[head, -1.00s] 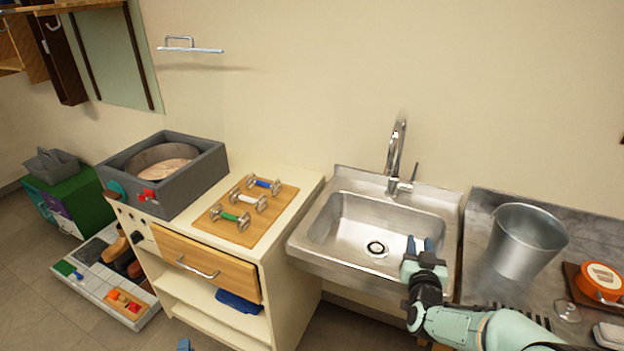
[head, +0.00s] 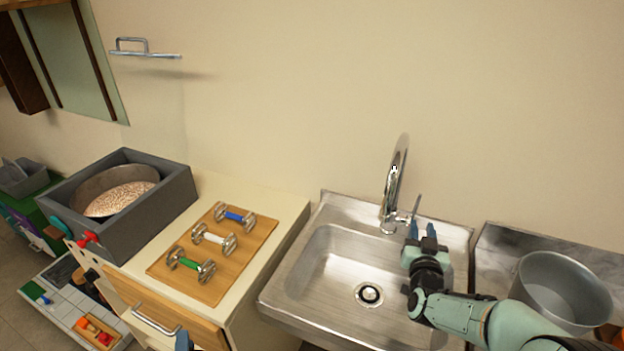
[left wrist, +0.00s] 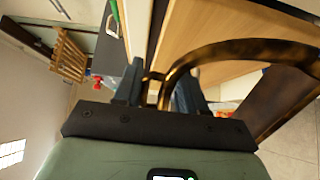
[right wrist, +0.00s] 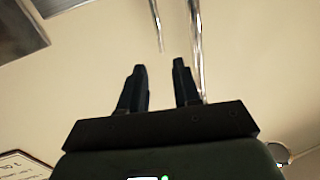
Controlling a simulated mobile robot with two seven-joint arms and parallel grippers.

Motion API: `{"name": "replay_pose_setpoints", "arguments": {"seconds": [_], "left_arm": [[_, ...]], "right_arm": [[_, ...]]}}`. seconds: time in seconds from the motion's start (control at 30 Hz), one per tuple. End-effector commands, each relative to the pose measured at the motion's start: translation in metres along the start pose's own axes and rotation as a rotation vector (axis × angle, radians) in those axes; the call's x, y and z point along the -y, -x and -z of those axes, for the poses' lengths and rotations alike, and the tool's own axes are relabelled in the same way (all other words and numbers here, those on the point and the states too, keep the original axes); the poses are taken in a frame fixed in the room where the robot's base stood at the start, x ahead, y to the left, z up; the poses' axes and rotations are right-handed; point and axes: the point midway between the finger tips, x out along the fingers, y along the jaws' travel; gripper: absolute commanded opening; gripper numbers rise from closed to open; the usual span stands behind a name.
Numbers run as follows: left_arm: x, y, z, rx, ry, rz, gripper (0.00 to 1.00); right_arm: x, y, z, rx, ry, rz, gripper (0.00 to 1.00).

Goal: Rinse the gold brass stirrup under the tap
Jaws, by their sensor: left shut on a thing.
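My left gripper (left wrist: 157,92) is shut on the gold brass stirrup (left wrist: 235,50), whose curved dark-gold frame reaches to the right in the left wrist view. In the head view only a blue fingertip of this gripper (head: 183,341) shows at the bottom edge, and the stirrup is out of sight. The chrome tap (head: 396,178) stands at the back of the steel sink (head: 325,255), its thin lever on the right. My right gripper (head: 421,230) is open and empty, just in front of the lever. In the right wrist view, chrome rods (right wrist: 195,45) rise beyond its fingers (right wrist: 158,68).
Left of the sink is a cabinet with a wooden board (head: 225,260) holding several coloured-grip metal pieces. A grey box with a round pan (head: 120,190) stands further left. A metal bucket (head: 565,290) is right of the sink. The basin is empty.

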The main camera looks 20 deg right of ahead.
Motion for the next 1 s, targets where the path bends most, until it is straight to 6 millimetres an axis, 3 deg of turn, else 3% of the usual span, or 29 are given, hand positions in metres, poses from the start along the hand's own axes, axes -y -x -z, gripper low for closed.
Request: {"name": "replay_pose_setpoints", "arguments": {"seconds": [0.23, 0.7, 1.0], "left_arm": [[-0.003, -0.001, 0.000, 0.000, 0.000, -0.003, 0.00], [-0.021, -0.003, 0.000, 0.000, 0.000, -0.009, 0.00], [-0.025, -0.004, 0.000, 0.000, 0.000, -0.010, 0.00]], "right_arm": [[0.000, -0.015, 0.000, 0.000, 0.002, -0.001, 0.32], [0.000, -0.101, 0.001, 0.000, 0.002, -0.001, 0.32], [0.000, -0.120, 0.000, 0.000, 0.000, 0.000, 0.32]]}}
